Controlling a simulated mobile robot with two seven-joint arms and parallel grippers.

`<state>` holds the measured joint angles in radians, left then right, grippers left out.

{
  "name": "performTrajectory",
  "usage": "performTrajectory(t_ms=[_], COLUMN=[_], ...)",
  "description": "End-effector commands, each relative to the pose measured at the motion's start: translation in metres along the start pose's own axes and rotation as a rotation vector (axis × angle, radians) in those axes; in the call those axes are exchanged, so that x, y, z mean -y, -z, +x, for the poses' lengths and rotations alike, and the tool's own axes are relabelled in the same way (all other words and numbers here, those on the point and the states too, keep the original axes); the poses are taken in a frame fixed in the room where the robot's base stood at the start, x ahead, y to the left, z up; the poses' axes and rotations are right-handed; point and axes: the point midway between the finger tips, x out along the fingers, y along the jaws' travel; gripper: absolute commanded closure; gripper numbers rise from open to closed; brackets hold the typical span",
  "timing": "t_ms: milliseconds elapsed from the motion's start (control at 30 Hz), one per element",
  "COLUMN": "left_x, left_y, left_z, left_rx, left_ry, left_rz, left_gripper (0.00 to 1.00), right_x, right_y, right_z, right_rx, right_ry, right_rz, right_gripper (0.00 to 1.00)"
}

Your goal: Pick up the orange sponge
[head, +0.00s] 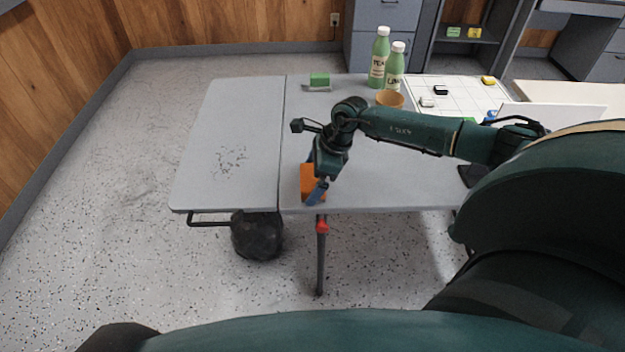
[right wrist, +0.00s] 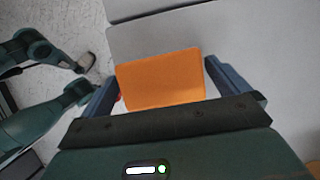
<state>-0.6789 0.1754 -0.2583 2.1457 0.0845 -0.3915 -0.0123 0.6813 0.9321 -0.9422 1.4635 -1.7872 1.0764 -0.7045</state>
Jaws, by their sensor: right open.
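The orange sponge (head: 308,182) lies on the grey folding table (head: 235,130), close to its front edge and just right of the seam. My right gripper (head: 313,178) is at the sponge, reaching down over it. In the right wrist view the sponge (right wrist: 160,80) sits between the two blue fingers of my right gripper (right wrist: 168,85). The fingers are apart, with a small gap showing on the right side. Part of the sponge is hidden behind the gripper in the head view. My left gripper does not show clearly in either view.
Two green bottles (head: 379,62) and an orange-brown bowl (head: 390,98) stand at the back. A green block (head: 319,79) lies left of them. A white gridded board (head: 460,95) holds small blocks. A black bag (head: 257,235) is under the table.

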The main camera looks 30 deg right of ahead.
Motion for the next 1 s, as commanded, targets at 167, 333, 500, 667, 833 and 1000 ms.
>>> performTrajectory(t_ms=[167, 333, 500, 667, 833, 1000], left_x=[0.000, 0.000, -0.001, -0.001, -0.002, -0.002], left_y=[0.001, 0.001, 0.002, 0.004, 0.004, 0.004], left_z=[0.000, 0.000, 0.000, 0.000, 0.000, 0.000], left_rx=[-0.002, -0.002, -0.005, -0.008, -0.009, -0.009], left_ry=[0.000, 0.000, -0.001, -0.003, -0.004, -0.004], left_rz=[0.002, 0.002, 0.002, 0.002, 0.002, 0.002], left_gripper=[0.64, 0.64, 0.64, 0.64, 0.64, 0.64], right_x=[0.000, 0.000, 0.000, 0.000, 0.000, 0.001], right_y=[0.000, 0.000, 0.000, 0.000, 0.000, -0.005], right_z=[0.002, 0.002, 0.001, 0.001, 0.001, -0.009], right_rx=[0.000, 0.001, 0.001, 0.001, 0.001, 0.003], right_ry=[0.001, 0.001, 0.000, 0.001, 0.001, 0.004], right_rz=[0.000, 0.000, 0.000, 0.000, 0.000, 0.000], right_gripper=[0.00, 0.09, 0.23, 0.36, 0.36, 0.36])
